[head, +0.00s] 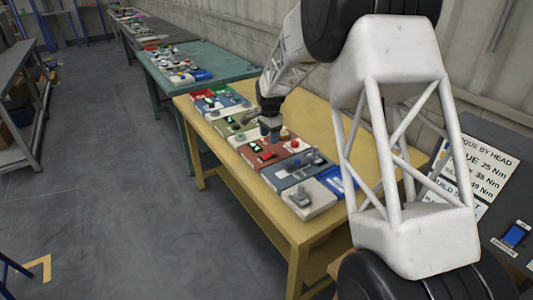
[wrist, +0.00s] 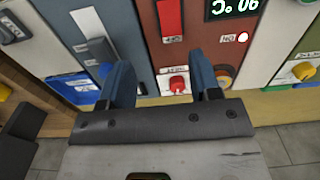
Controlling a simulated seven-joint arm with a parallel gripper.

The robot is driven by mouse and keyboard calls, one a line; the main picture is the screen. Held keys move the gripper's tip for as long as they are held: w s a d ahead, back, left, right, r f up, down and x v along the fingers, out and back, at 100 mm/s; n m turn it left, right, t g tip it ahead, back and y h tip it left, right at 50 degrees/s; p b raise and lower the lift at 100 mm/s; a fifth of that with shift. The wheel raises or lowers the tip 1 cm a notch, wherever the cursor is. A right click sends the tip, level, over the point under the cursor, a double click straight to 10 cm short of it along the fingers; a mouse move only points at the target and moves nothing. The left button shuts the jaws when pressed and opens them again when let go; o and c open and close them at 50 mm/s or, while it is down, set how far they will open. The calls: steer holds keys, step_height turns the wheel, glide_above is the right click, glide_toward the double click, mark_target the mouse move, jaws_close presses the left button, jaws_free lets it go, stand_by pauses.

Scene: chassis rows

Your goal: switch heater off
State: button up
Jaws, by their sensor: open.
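A red-brown panel (wrist: 192,52) lies under my gripper in the wrist view. It carries a lit green display (wrist: 232,8), upside down, that seems to read 90 °C. A red switch (wrist: 170,18) stands at its top, with a small label below. A red knob (wrist: 177,84) on a white base sits nearer, under a label too small to read surely. A lamp (wrist: 242,37) glows beside an upside-down "ON". In the head view the panel (head: 250,157) shows its display and red switch. My gripper (wrist: 160,78) is open and empty above it, blue fingers apart; it also shows in the head view (head: 270,133).
Neighbouring panels crowd both sides: a blue-grey one (wrist: 120,20) with a grey lever and a pale one (wrist: 283,60) with a yellow knob. They stand in a row on the yellow table (head: 315,230). A wall runs behind; open floor (head: 110,200) lies left.

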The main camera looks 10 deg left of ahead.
mark_target(267, 155)
steer(key=shift+w+a+f, duration=0.4)
steer(key=shift+a+f, duration=0.35)
steer(key=shift+f, duration=0.1)
steer(key=shift+f, duration=3.8)
